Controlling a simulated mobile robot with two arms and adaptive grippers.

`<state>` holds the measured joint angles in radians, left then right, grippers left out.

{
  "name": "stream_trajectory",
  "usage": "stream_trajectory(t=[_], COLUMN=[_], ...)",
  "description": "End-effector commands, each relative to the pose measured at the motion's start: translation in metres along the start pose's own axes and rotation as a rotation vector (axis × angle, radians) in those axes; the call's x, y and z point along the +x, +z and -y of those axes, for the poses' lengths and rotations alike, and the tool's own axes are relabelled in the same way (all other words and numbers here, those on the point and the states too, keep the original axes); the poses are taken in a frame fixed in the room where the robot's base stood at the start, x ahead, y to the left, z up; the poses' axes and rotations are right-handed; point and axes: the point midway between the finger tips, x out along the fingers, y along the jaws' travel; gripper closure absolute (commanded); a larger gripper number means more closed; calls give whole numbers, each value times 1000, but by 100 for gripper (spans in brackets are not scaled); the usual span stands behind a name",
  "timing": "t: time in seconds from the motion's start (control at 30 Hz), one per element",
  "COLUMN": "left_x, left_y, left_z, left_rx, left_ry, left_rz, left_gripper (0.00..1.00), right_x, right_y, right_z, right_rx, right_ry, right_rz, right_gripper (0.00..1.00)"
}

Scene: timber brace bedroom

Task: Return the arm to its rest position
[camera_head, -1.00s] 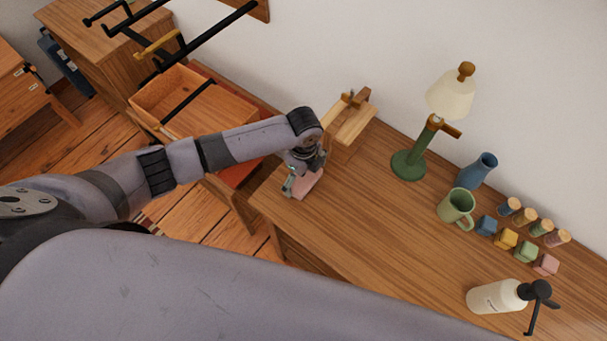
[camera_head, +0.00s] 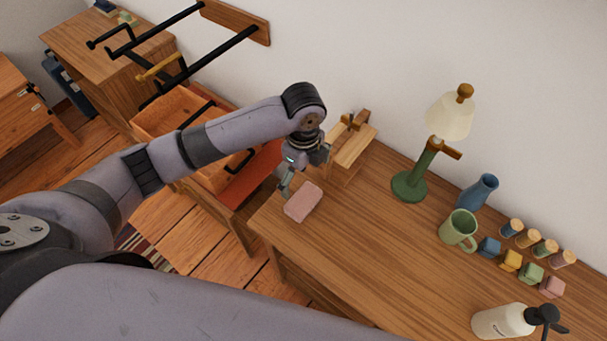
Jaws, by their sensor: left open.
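My left arm reaches in from the left over the chair and the near left end of the desk. My left gripper (camera_head: 285,186) is open and empty, pointing down beside a pink block (camera_head: 303,202). The block lies flat on the desk (camera_head: 360,235) near its left edge. The gripper appears slightly above and left of the block, apart from it. My right gripper is not in view.
A small wooden stand (camera_head: 352,145) is close to my left gripper. A wall rack (camera_head: 185,45) juts out behind my arm.

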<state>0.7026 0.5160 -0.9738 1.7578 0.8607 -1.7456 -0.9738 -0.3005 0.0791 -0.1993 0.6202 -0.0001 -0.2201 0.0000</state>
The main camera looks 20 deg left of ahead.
Motion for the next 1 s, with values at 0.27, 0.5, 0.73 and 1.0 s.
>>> stream_trajectory(t=[0.27, 0.5, 0.73, 1.0], left_x=[0, 11, 20, 21], left_y=[0, -28, -79, -76], left_z=[0, -12, -42, -91], left_rx=[0, -73, -406, -969], left_ry=[0, -32, -130, -201], left_rz=[0, -58, -215, -324], left_gripper=[0, 0, 0, 0], right_x=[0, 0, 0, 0], right_y=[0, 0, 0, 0], right_z=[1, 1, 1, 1], right_rx=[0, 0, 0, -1], right_ry=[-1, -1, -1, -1], right_rz=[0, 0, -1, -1], right_gripper=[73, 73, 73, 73])
